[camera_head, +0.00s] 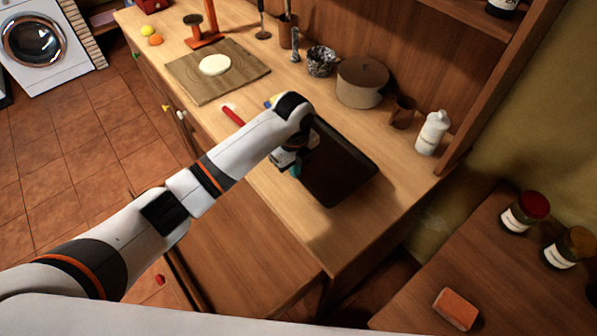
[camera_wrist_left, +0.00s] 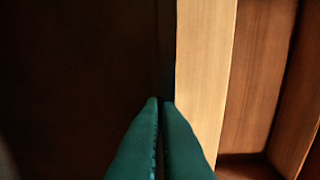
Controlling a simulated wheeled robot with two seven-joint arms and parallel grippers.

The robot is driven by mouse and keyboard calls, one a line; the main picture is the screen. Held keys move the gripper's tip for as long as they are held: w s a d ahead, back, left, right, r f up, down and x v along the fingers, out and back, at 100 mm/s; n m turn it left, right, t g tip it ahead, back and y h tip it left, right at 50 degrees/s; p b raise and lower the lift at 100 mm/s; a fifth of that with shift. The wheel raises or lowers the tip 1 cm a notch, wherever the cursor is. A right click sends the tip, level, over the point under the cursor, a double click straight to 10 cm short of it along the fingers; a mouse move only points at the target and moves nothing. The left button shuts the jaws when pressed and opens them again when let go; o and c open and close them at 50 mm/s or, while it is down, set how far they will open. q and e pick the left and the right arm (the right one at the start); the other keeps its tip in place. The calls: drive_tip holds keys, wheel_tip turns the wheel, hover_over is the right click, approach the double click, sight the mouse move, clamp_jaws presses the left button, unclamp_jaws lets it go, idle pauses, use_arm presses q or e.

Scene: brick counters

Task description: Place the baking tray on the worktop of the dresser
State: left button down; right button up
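The baking tray (camera_head: 342,163) is dark, nearly black and rectangular. In the head view it is over the front right part of the dresser's light wood worktop (camera_head: 298,221); I cannot tell whether it rests fully on it or is slightly raised. My left gripper (camera_head: 296,170) is at the tray's near left side, mostly hidden by my wrist. In the left wrist view its teal fingers (camera_wrist_left: 163,102) are nearly together at the rim of the tray (camera_wrist_left: 90,80), seemingly pinching it. My right gripper is not in view.
Behind the tray stand a round lidded box (camera_head: 361,84), a brown cup (camera_head: 402,112) and a white bottle (camera_head: 432,133). A board with dough (camera_head: 214,65) and a red-handled tool (camera_head: 233,115) lie left. A lower table with jars (camera_head: 524,212) is at right.

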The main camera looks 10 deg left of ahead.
use_arm(q)
wheel_tip(320, 180, down, 3)
drive_tip(key=shift+w+d+f+p, duration=0.1)
drive_tip(key=shift+d+f+p, duration=0.1)
drive_tip(key=shift+p, duration=0.15)
drive_tip(key=shift+f, duration=0.35)
drive_tip(key=shift+a, duration=0.1)
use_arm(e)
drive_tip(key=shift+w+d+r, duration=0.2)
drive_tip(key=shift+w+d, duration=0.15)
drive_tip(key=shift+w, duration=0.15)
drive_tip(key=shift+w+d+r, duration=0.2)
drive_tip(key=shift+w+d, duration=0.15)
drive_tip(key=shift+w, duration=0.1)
use_arm(q)
drive_tip(key=shift+f, duration=0.1)
drive_tip(key=c, duration=1.7)
unclamp_jaws()
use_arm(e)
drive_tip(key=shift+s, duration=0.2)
